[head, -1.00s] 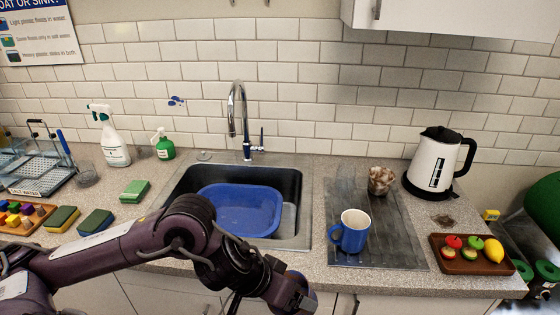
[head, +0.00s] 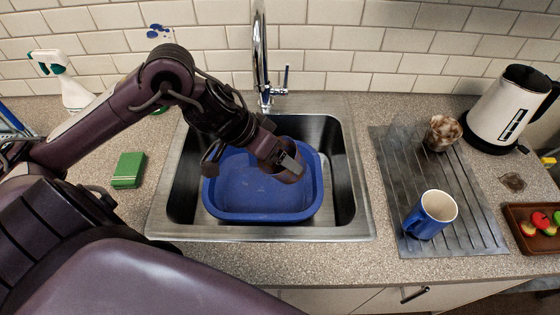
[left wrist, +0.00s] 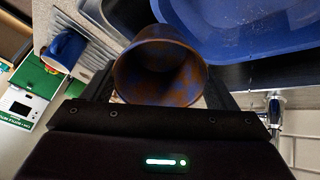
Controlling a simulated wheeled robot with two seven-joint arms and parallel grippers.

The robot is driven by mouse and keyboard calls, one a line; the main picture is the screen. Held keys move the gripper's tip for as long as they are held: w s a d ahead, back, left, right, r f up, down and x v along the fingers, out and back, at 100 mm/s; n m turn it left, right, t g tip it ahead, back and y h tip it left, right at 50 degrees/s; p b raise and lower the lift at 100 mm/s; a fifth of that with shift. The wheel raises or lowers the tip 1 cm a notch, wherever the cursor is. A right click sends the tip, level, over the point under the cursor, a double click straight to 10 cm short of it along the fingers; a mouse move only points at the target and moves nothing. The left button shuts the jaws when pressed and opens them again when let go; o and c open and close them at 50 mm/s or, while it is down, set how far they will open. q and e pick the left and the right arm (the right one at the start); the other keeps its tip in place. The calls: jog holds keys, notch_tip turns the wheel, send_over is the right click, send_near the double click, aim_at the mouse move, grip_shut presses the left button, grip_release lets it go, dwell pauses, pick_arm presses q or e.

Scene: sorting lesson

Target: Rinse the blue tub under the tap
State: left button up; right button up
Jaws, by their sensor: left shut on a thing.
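The blue tub (head: 260,200) sits in the sink basin, and part of it shows at the top right of the left wrist view (left wrist: 225,30). The chrome tap (head: 261,50) stands behind the sink; I cannot tell whether water runs. My left gripper (head: 287,160) is over the tub's right part, shut on a round, hollow cup-like thing (left wrist: 160,70) with rusty-brown and bluish patches. That cup sits between both fingers in the left wrist view, its open mouth showing. In the head view the gripper hides most of it. My right gripper is not in view.
The steel sink rim (head: 160,215) surrounds the basin. Right of it, a drainboard (head: 470,215) bears a blue mug (head: 432,214) and a brown-patched glass (head: 443,133). A white kettle (head: 505,105) stands behind. A green sponge (head: 129,170) lies on the left counter.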

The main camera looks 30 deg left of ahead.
pick_arm(q)
jog(key=shift+w+a+f, duration=0.25)
jog(key=shift+w+a, duration=0.1)
jog(key=shift+w+a+b, duration=0.25)
jog(key=shift+a+b, duration=0.05)
jog(key=shift+b, duration=0.1)
jog(key=w+a+f+b, duration=0.1)
jog(key=w+a+f, duration=0.1)
jog(key=w+a, duration=0.4)
jog(key=shift+a, duration=1)
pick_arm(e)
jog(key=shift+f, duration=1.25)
pick_arm(q)
jog(key=shift+w, duration=0.15)
jog(key=shift+r, duration=0.1)
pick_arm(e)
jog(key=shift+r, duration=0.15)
pick_arm(q)
jog(key=shift+w+d+p, duration=0.35)
jog(key=shift+w+p, duration=0.1)
jog(key=shift+p, duration=0.4)
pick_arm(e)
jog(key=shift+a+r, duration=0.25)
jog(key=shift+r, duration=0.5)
